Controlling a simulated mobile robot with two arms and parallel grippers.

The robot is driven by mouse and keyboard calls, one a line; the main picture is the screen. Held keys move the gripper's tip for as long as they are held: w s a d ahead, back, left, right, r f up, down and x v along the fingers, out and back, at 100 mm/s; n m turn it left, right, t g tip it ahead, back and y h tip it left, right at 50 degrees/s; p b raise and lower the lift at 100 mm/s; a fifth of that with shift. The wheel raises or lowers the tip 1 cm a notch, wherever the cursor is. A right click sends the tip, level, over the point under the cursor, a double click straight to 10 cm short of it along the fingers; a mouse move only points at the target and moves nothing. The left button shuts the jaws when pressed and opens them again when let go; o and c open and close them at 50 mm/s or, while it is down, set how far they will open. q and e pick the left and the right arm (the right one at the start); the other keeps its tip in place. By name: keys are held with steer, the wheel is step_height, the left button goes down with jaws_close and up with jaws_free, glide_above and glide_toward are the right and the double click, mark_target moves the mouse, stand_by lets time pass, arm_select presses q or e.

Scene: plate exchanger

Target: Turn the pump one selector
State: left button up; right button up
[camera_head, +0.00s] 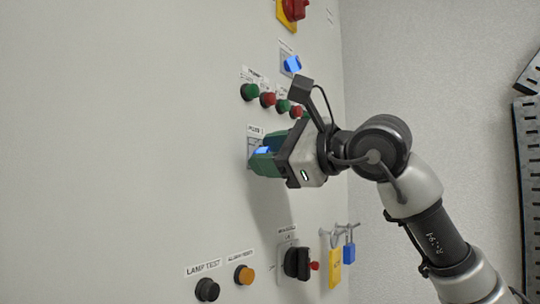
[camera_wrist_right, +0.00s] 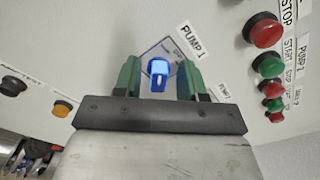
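The pump one selector (camera_wrist_right: 158,72) is a blue knob on a pale plate under a label that reads PUMP 1 in the right wrist view. In the head view its blue top (camera_head: 263,150) shows between green fingers. My right gripper (camera_wrist_right: 159,78) is open, with one green finger on each side of the knob. In the wrist view a gap shows between the knob and each finger. In the head view the right gripper (camera_head: 265,157) is up against the panel. The knob's base is partly hidden there. My left gripper is not in view.
The panel (camera_head: 130,130) holds green and red push buttons (camera_head: 268,99) and another blue selector (camera_head: 292,64) above. Below are a black lamp test button (camera_head: 207,289), an orange button (camera_head: 244,274), a black rotary switch (camera_head: 297,263) and hanging padlocks (camera_head: 335,268).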

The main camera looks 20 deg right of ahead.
steer(key=b+v, duration=0.4)
steer(key=v, duration=0.6)
steer(key=shift+s+d+b, duration=0.25)
steer(key=shift+s+b, duration=0.1)
steer(key=shift+b, duration=0.05)
